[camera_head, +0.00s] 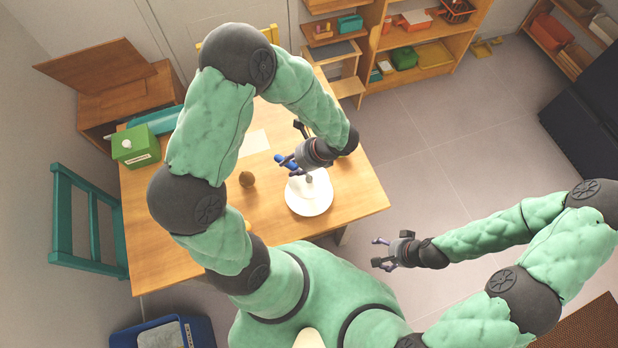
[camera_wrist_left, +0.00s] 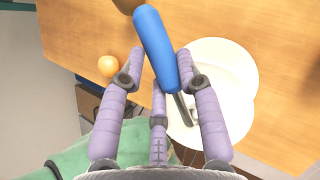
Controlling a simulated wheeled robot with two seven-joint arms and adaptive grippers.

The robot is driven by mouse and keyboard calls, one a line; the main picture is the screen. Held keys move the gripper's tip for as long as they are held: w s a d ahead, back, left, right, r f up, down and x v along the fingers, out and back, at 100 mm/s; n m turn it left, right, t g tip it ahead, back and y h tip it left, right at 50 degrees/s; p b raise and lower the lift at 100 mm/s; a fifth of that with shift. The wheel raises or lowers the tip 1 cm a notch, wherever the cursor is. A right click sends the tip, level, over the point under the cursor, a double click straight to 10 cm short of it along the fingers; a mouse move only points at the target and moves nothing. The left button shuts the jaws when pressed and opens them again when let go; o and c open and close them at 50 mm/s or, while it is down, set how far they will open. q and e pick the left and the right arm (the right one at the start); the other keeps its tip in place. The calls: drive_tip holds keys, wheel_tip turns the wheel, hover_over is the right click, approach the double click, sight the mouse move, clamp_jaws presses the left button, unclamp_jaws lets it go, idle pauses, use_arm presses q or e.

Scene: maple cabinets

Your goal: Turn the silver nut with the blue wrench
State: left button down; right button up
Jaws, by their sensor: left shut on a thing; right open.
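The blue wrench (camera_wrist_left: 155,48) is between the fingers of my left gripper (camera_wrist_left: 165,85), which is shut on its blue handle. Its grey metal end (camera_wrist_left: 184,110) points down toward the white round plate (camera_wrist_left: 243,70). In the head view my left gripper (camera_head: 288,163) is over the table beside the white plate (camera_head: 310,207), with blue showing at its fingers. A small grey piece, likely the silver nut (camera_head: 309,179), is on the plate's far part. Whether the wrench touches the nut cannot be told. My right gripper (camera_head: 381,254) is open and empty, off the table's right side.
A brown ball (camera_head: 247,180) sits left of the plate on the wooden table (camera_head: 170,240). An orange ball (camera_wrist_left: 108,66) shows in the wrist view. A green box (camera_head: 136,147) stands at the table's left, and a teal chair (camera_head: 88,222) is beside it.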

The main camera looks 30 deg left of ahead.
use_arm(q)
drive_tip(key=shift+w+m+t, duration=0.4)
drive_tip(key=shift+m+t, duration=0.1)
drive_tip(key=shift+m, duration=0.4)
drive_tip(key=shift+w+d+m+t, duration=0.1)
drive_tip(key=shift+w+m+t, duration=0.3)
drive_tip(key=shift+m, duration=0.3)
drive_tip(key=shift+w+d+m+t, duration=0.1)
drive_tip(key=shift+w+m+t, duration=0.2)
drive_tip(key=shift+m+t, duration=0.3)
drive_tip(key=shift+m, duration=0.3)
drive_tip(key=shift+w+d+m+t+b, duration=0.2)
drive_tip(key=shift+w+m+t+b, duration=0.15)
drive_tip(key=shift+m, duration=0.3)
drive_tip(key=shift+w+d+m+t+b, duration=0.2)
drive_tip(key=shift+w+m+t, duration=0.1)
drive_tip(key=shift+m+t, duration=0.25)
drive_tip(key=shift+w+d+m+t+h+b, duration=0.25)
drive_tip(key=shift+m+t, duration=0.1)
drive_tip(key=shift+m, duration=0.45)
drive_tip(key=shift+w+d+m+t+h+b, duration=0.25)
drive_tip(key=shift+m+t, duration=0.1)
drive_tip(key=shift+m, duration=0.45)
